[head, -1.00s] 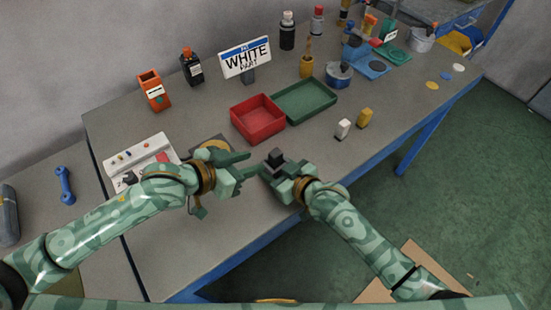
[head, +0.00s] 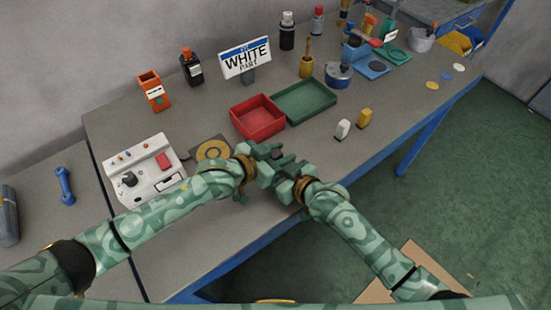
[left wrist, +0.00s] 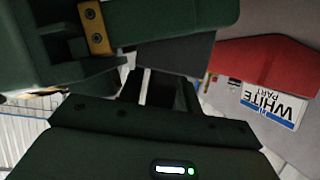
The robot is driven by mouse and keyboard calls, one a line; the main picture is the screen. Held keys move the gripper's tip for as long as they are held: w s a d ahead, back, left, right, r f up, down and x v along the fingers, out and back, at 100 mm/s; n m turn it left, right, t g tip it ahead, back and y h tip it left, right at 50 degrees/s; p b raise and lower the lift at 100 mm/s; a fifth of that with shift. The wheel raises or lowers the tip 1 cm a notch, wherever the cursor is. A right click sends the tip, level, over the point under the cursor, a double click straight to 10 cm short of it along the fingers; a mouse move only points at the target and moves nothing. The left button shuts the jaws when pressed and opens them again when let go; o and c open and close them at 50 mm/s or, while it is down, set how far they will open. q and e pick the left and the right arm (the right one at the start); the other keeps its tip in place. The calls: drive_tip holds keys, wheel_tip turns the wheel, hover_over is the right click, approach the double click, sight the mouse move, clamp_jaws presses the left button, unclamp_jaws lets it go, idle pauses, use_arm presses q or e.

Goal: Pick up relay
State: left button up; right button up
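A dark grey block, which may be the relay, shows in the left wrist view (left wrist: 178,53) beside my right gripper (left wrist: 100,60). In the head view my right gripper (head: 280,170) is at the table's front edge and appears shut on this block, which the fingers now mostly hide. My left gripper (head: 266,153) reaches over from the left, its fingers at the block and right against the right gripper. Whether the left fingers are closed on the block is hidden.
A red tray (head: 257,136) and a green tray (head: 304,115) stand just behind the grippers. A white control box (head: 145,188) and a dark pad with a yellow ring (head: 213,167) lie left. White (head: 343,130) and yellow (head: 364,118) blocks stand right.

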use_arm(q)
clamp_jaws()
wheel_tip(320, 180, up, 10)
idle(0.6)
use_arm(e)
drive_tip(key=o, duration=1.1)
drive_tip(key=shift+s, duration=0.1)
